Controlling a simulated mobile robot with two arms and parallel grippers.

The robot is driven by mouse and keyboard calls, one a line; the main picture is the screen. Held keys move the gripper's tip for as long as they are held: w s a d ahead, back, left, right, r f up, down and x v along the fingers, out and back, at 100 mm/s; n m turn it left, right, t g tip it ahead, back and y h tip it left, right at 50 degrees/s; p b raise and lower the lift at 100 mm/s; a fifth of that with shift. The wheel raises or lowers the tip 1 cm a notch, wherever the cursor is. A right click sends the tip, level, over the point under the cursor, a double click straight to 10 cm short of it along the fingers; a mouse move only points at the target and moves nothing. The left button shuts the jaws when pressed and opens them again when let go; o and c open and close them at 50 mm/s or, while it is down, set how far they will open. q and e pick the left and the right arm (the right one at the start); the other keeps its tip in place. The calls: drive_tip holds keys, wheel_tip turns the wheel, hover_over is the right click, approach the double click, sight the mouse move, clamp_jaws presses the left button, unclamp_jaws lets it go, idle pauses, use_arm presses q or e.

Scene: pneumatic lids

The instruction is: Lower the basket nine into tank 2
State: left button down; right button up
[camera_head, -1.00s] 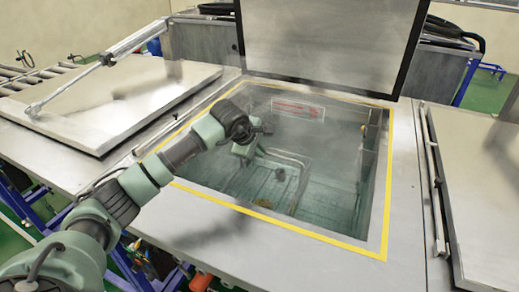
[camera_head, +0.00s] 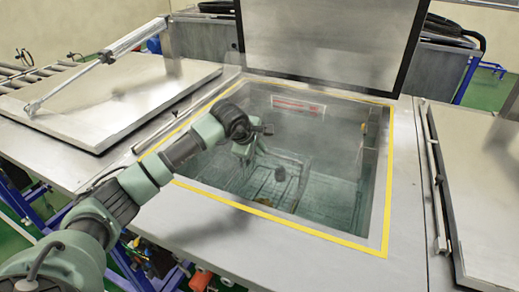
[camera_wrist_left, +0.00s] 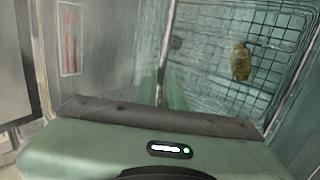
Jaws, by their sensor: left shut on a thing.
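The wire-mesh basket (camera_head: 285,190) hangs inside the open tank, below the yellow-edged rim (camera_head: 300,229). My left gripper (camera_head: 246,153) reaches down into the tank opening from the left. Its fingers (camera_wrist_left: 165,92) are shut on the basket's thin handle bar (camera_wrist_left: 165,45), though the contact is partly hidden by the hand. Haze blurs the basket's lower part, and I cannot tell whether it touches the bottom. My right gripper is not in view.
A raised lid (camera_head: 330,40) stands open behind the tank. A closed lid (camera_head: 110,95) with a cylinder rod lies to the left, another lid (camera_head: 485,180) to the right. A red-marked label (camera_head: 298,106) is on the tank's back wall.

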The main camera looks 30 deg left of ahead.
use_arm(q)
drive_tip(key=shift+w, duration=0.1)
idle(0.3)
drive_tip(key=c, duration=1.5)
unclamp_jaws()
drive_tip(key=shift+r, duration=0.1)
drive_tip(key=shift+o, duration=0.2)
drive_tip(key=s+r+p, duration=0.2)
drive_tip(key=r+p, duration=0.1)
drive_tip(key=r, duration=0.6)
drive_tip(key=s+r+p, duration=0.3)
drive_tip(key=r, duration=0.6)
drive_tip(key=shift+a, duration=0.1)
